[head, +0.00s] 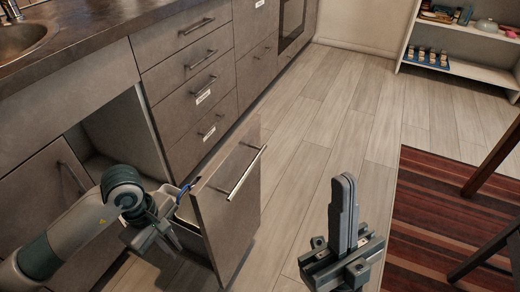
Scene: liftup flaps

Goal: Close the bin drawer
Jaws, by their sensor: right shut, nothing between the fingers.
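The bin drawer (238,222) stands pulled out from the lower cabinets, with its grey-brown front panel and a long metal handle (246,172) facing right. A light bin edge shows behind the panel, and the cabinet opening (128,130) behind it is dark and empty. My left gripper (182,212) is at the inner, left side of the drawer front, close to the panel's back. Its fingertips are partly hidden and I cannot tell whether they touch. My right gripper (343,190) is shut and empty, over the floor to the right of the drawer, apart from it.
A bank of closed drawers (190,62) and a dark countertop (100,30) with a sink (20,38) line the left. A red striped rug (430,215) and dark wooden furniture legs (492,160) are at the right. The wood floor (310,130) between is clear.

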